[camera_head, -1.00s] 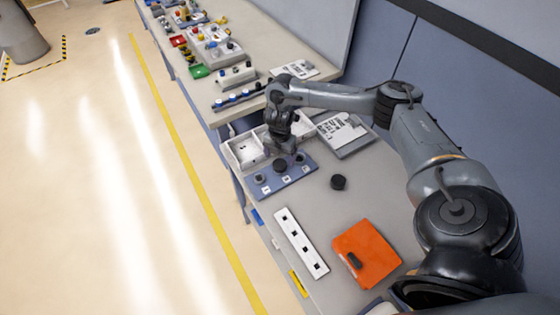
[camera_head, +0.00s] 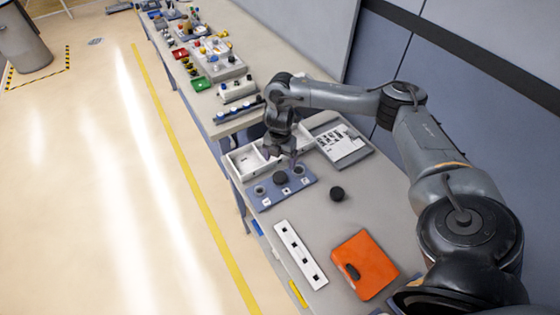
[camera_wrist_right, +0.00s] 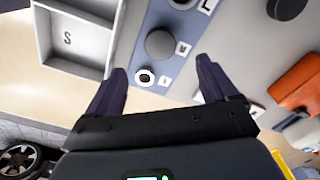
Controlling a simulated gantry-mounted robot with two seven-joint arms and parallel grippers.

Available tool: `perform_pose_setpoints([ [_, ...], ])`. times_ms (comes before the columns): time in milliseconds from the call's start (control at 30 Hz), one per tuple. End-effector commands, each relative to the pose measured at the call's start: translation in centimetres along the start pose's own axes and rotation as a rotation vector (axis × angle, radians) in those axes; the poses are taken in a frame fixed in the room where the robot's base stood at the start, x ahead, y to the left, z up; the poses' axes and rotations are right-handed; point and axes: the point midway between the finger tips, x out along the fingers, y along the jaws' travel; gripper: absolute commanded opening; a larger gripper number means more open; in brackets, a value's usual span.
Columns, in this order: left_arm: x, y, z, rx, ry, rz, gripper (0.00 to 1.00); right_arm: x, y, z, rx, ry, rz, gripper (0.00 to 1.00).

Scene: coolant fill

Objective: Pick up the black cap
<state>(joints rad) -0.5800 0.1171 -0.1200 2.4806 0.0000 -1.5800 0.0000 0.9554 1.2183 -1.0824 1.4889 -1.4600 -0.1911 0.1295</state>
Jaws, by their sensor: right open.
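A round black cap (camera_head: 280,177) sits on the middle spot of a blue-grey plate (camera_head: 269,202). It also shows in the right wrist view (camera_wrist_right: 160,43), between and beyond the fingertips. A second black cap (camera_head: 337,194) lies on the bare table to the right of the plate; part of it shows at the top right of the wrist view (camera_wrist_right: 287,8). My right gripper (camera_wrist_right: 161,66) is open and empty, its fingers apart above the plate. In the head view it hangs near the plate's far edge (camera_head: 290,158). My left gripper is not in view.
White bins (camera_head: 246,160) stand behind the plate. A grey tray with a printed sheet (camera_head: 343,145) is at the back right. A white strip with black squares (camera_head: 301,255) and an orange case (camera_head: 365,265) lie nearer. The table around the loose cap is clear.

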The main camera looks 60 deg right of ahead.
Motion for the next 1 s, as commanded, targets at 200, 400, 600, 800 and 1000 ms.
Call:
perform_pose_setpoints([
  [200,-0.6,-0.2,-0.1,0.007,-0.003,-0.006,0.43,-0.3,0.1,-0.1,0.057,0.001,-0.001,0.86],
  [400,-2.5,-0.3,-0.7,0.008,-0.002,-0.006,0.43,-0.5,0.2,-0.4,0.304,0.001,-0.001,0.86],
  [600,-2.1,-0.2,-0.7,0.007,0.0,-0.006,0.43,0.9,0.3,-0.5,0.395,0.001,0.001,0.86],
  [800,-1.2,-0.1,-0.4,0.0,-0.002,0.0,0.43,3.4,0.2,-0.4,0.394,0.001,0.0,0.86],
  [1000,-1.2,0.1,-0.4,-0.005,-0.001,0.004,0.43,5.2,0.3,-0.4,0.392,0.0,0.002,0.86],
])
